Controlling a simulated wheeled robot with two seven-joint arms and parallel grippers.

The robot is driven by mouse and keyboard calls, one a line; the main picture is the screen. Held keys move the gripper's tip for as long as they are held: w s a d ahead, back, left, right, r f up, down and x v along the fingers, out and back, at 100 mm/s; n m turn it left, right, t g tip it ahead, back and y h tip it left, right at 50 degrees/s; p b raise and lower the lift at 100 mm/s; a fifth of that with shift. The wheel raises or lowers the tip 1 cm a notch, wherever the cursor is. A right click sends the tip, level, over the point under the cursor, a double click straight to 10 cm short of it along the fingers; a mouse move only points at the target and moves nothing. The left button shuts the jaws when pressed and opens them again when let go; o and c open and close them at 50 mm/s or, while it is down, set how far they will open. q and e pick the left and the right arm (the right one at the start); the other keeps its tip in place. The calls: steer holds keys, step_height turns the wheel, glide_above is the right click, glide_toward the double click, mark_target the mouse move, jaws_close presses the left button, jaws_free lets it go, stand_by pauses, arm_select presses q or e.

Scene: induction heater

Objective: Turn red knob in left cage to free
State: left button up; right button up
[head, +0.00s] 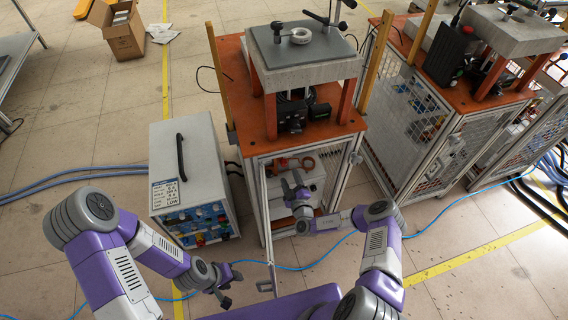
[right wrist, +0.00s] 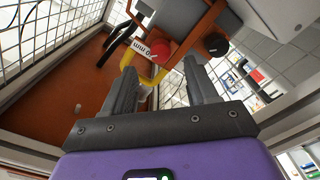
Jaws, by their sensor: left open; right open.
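The red knob (right wrist: 160,53) shows in the right wrist view, beyond and between the fingertips, beside a white label (right wrist: 140,48) and a yellow part (right wrist: 172,58). In the head view I cannot clearly pick it out. The left cage (head: 292,165) stands in the middle of the head view, its front partly open. My right gripper (head: 291,179) is open and empty at that front; its two fingers (right wrist: 162,82) point toward the knob and appear apart from it. My left gripper (head: 231,287) is open and empty, low in front of the grey power unit.
A grey power unit (head: 190,165) stands left of the cage. A black round knob (right wrist: 216,45) is right of the red one in the wrist view. Mesh panels (right wrist: 50,35) flank the space. A second cage (head: 425,130) stands at right. A blue cable (head: 330,245) crosses the floor.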

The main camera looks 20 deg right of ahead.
mark_target(285, 165)
steer(key=w+b, duration=0.1)
steer(key=w, duration=0.3)
steer(key=shift+a+f, duration=0.1)
steer(key=shift+w+b, duration=0.4)
steer(key=shift+w, duration=0.45)
steer(key=c, duration=1.1)
